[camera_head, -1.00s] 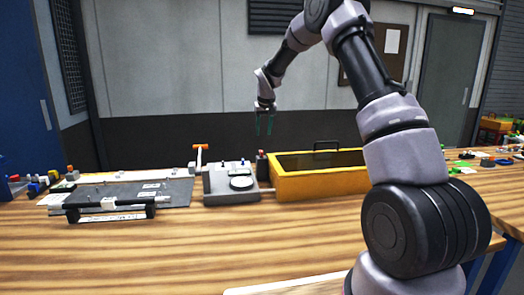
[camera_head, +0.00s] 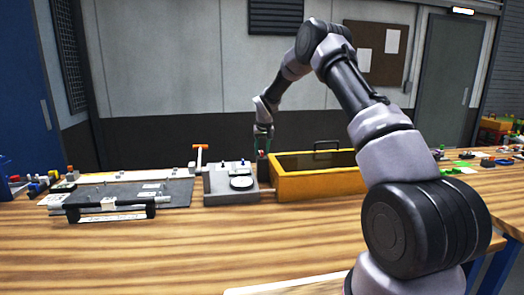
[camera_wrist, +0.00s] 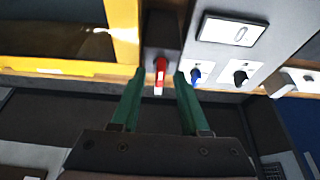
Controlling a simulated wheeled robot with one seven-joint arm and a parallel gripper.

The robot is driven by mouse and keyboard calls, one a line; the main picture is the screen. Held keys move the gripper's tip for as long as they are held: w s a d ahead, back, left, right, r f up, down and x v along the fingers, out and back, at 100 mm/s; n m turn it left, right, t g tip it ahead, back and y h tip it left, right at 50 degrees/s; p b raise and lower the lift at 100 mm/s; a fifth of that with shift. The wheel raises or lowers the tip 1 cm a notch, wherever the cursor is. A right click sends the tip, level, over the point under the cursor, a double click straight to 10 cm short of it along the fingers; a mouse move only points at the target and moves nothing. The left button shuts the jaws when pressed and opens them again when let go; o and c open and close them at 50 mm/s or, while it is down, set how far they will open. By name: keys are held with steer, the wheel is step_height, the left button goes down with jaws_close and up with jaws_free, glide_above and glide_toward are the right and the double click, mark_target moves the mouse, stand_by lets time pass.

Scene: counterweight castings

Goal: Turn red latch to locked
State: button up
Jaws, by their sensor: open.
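The red latch (camera_wrist: 160,72) is a small red lever with a pale tip on a dark upright block (camera_wrist: 162,35). In the wrist view it lies between my two green fingertips, one on each side, with a gap to both. My gripper (camera_wrist: 159,76) is open and empty. In the head view my gripper (camera_head: 264,141) points down at the top of the dark block (camera_head: 263,172), where a bit of the red latch (camera_head: 262,153) shows. The fingers partly cover the latch there, and I cannot tell whether they reach down around it.
A yellow open box (camera_head: 320,187) stands close to the right of the block. A grey fixture (camera_head: 222,194) with small knobs stands close to its left, and an orange T-handle (camera_head: 199,148) behind that. The front of the wooden bench (camera_head: 150,255) is clear.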

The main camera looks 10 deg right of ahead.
steer(key=shift+c, duration=0.3)
jaws_close()
steer(key=shift+a+m, duration=0.1)
steer(key=shift+m, duration=0.2)
steer(key=m+h, duration=0.1)
steer(key=m, duration=0.1)
steer(key=shift+a+m, duration=0.15)
steer(key=shift+m, duration=0.25)
steer(key=m+h, duration=0.1)
steer(key=m, duration=0.1)
steer(key=m+g+h, duration=0.1)
steer(key=m, duration=0.2)
steer(key=shift+w+m, duration=0.1)
steer(key=shift+m, duration=0.2)
steer(key=m, duration=0.2)
steer(key=m+g+h, duration=0.1)
steer(key=m, duration=0.1)
steer(key=shift+w+g, duration=0.1)
steer(key=shift+g, duration=0.2)
steer(key=m, duration=0.2)
steer(key=m+g, duration=0.1)
steer(key=m, duration=0.1)
steer(key=shift+w+a+m+g+h, duration=0.1)
steer(key=shift+m+g+h, duration=0.2)
